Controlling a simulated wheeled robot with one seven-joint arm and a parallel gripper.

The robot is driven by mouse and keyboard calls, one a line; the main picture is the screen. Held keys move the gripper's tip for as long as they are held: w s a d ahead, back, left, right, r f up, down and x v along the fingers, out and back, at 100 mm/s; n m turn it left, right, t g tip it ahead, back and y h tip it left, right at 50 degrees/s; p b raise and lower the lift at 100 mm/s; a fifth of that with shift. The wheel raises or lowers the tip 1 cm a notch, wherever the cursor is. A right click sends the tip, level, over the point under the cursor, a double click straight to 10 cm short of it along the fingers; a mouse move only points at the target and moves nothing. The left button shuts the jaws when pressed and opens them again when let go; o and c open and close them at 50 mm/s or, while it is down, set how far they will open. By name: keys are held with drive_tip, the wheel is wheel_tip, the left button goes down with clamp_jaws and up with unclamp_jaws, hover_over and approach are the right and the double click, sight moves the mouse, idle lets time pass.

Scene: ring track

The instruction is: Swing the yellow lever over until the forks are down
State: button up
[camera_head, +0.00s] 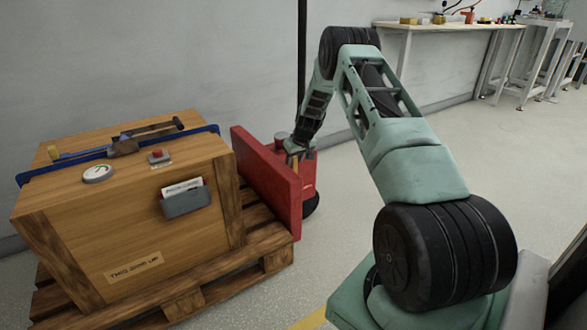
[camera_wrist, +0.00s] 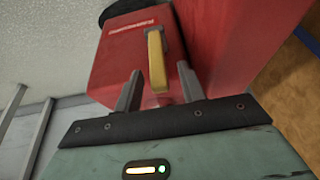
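The yellow lever (camera_wrist: 156,60) stands out from the red body of the pallet truck (camera_wrist: 125,55) in the wrist view. My gripper (camera_wrist: 159,88) is open, with one finger on each side of the lever's free end and a gap visible on both sides. In the head view my gripper (camera_head: 296,148) is at the red pallet truck (camera_head: 270,180), and the lever is mostly hidden there. The forks are hidden under the wooden pallet (camera_head: 275,262), so their height cannot be told.
A wooden crate (camera_head: 150,225) stands on the pallet, with a hammer (camera_head: 150,127), a gauge (camera_head: 98,173) and a red button (camera_head: 157,155) on top. The truck's black pole (camera_head: 301,50) rises beside my arm. A workbench (camera_head: 450,26) stands along the back wall.

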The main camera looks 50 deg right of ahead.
drive_tip(key=shift+b+x, duration=0.3)
drive_tip(key=shift+x, duration=0.85)
clamp_jaws()
